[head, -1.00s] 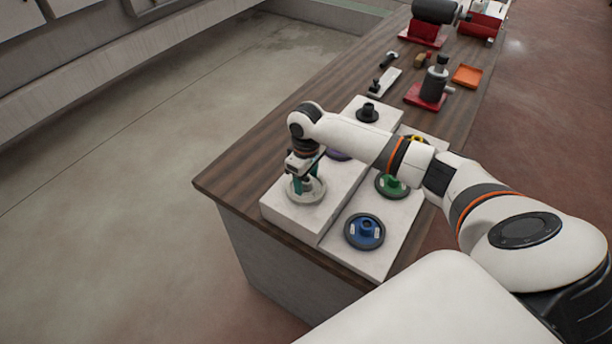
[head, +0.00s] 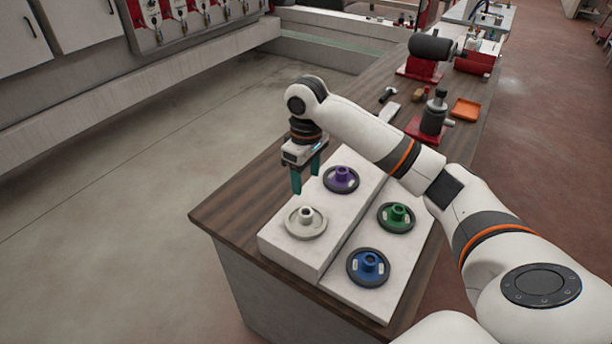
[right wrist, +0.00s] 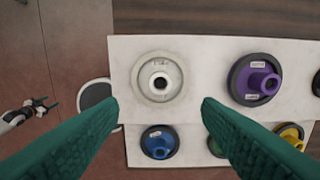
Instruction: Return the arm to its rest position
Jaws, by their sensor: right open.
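My right gripper (head: 307,178) is open and empty. Its green fingers hang above the white stepped stand (head: 290,258), over the edge near the white wheel. The white wheel (head: 306,222) lies flat on the upper step, apart from the fingers. In the right wrist view the white wheel (right wrist: 159,78) shows between and beyond the two green fingers (right wrist: 160,108), with nothing held. My right arm (head: 375,130) reaches in from the right across the stand. In the right wrist view, my left gripper (right wrist: 42,104) shows small at the left edge; its jaw state is unclear.
On the stand lie a purple wheel (head: 341,179), a green wheel (head: 396,217) and a blue wheel (head: 368,267). A yellow wheel (right wrist: 290,134) shows in the right wrist view. A red-based tool (head: 433,116), an orange tray (head: 465,110) and a machine (head: 430,50) stand farther along the wooden bench (head: 232,206).

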